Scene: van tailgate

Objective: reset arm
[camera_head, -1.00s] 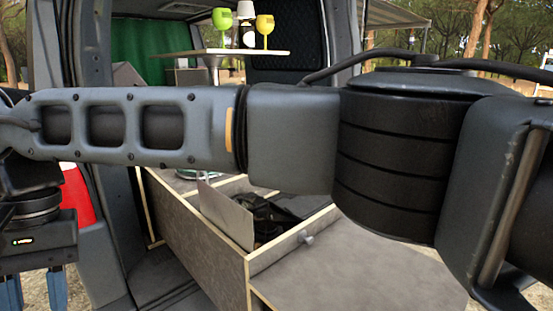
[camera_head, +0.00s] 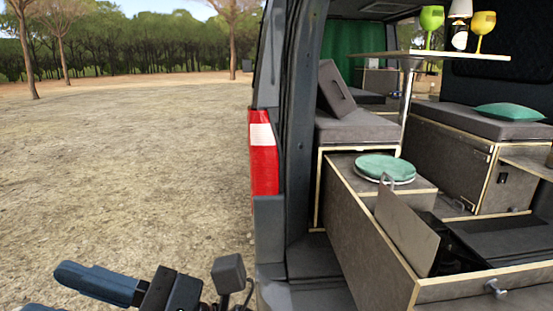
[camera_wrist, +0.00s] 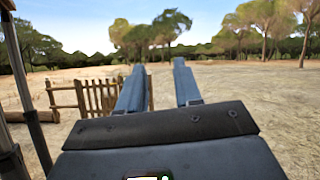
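My gripper (camera_wrist: 158,67) shows in the wrist view with its two blue fingers apart and nothing between them. The fingers point out over open sandy ground toward distant trees. In the head view only part of my arm's end shows at the lower left, with a blue finger (camera_head: 98,283) beside dark parts, outside the van and left of its rear corner. The rest of the arm is out of the head view.
The van's rear pillar with a red and white tail light (camera_head: 263,152) stands right of my gripper. Inside are an open drawer unit (camera_head: 372,255), a green round lidded item (camera_head: 384,167) and a table (camera_head: 430,55) with cups. A wooden fence (camera_wrist: 95,97) shows in the wrist view. Ground at left is clear.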

